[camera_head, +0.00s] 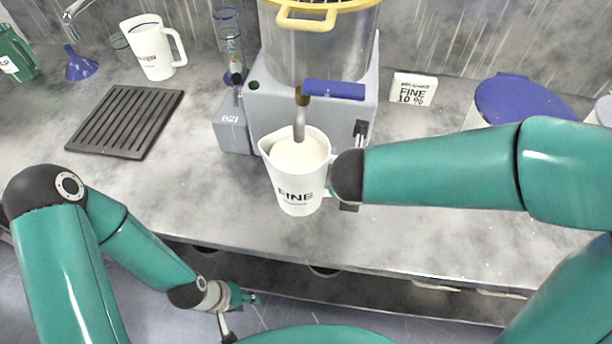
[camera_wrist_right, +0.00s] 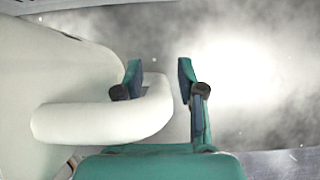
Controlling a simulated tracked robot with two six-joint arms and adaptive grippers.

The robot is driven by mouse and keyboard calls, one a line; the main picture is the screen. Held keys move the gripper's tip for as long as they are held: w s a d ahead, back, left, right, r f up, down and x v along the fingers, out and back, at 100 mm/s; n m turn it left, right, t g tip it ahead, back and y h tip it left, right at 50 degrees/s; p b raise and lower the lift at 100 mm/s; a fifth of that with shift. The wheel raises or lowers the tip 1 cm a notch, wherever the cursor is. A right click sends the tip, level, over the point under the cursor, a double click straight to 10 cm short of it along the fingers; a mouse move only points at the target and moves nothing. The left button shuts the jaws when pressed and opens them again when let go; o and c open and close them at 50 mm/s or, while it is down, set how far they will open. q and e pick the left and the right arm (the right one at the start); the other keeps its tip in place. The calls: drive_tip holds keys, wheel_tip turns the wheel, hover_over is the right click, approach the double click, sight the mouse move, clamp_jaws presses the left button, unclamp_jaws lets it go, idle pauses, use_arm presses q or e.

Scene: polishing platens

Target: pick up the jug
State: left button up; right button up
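A white jug (camera_head: 296,172) marked FINE stands upright on the grey counter under the dispenser's spout (camera_head: 302,112). Its wall (camera_wrist_right: 60,80) and looped handle (camera_wrist_right: 95,122) fill the left of the right wrist view. My right gripper (camera_wrist_right: 160,82) is at the handle with its fingers apart, one over the loop and one just outside its outer bend. A gap shows between the outer finger and the handle. In the head view my right arm hides most of that gripper. My left gripper (camera_head: 243,315) is low in front of the counter, empty, its fingers looking spread.
The dispenser (camera_head: 268,105) stands behind the jug. A second white jug (camera_head: 150,52), a black slatted rack (camera_head: 125,120), a blue funnel (camera_head: 80,65) and a green jug (camera_head: 18,55) are to the left. A FINE 10% sign (camera_head: 413,90) and blue-lidded tub (camera_head: 525,98) are right.

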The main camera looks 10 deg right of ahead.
clamp_jaws()
drive_tip(key=shift+w+r, duration=0.1)
use_arm(q)
drive_tip(key=shift+r+p, duration=0.25)
drive_tip(key=shift+p, duration=0.05)
use_arm(e)
drive_tip(key=shift+r, duration=0.25)
